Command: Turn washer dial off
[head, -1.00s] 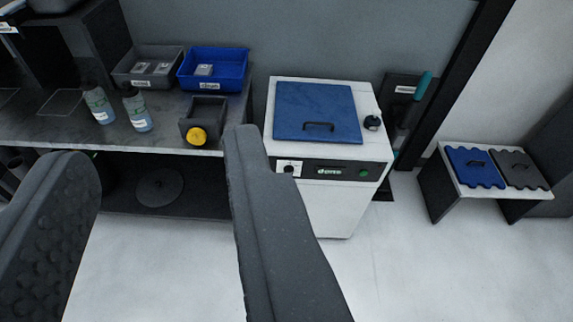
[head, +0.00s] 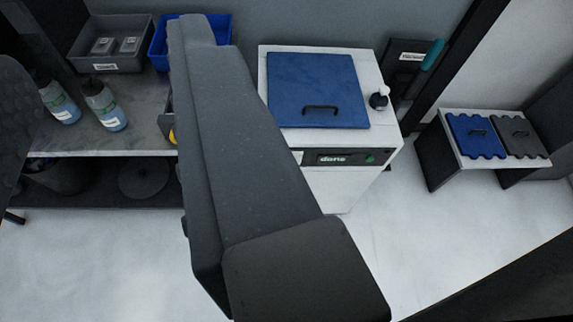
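The washer (head: 349,177) is a white box with a blue lid (head: 316,88) on top, right of centre. Its front strip has a small display reading "done" (head: 333,159) and a green button (head: 370,158). A white dial plate (head: 298,157) shows only as a sliver at the left of the strip; its dark dial is hidden behind my right finger. My gripper (head: 103,45) is open, with a dark finger at the left edge and a large one across the middle. Nothing shows held between them. Whether the right finger touches the washer cannot be told.
A black and white knob-like part (head: 379,98) stands on the washer's top right. At left, a workbench (head: 140,138) bears bottles (head: 104,105), a grey bin (head: 112,63) and a partly covered blue bin (head: 158,50). A low stand (head: 452,139) is at right. Clear floor lies in front.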

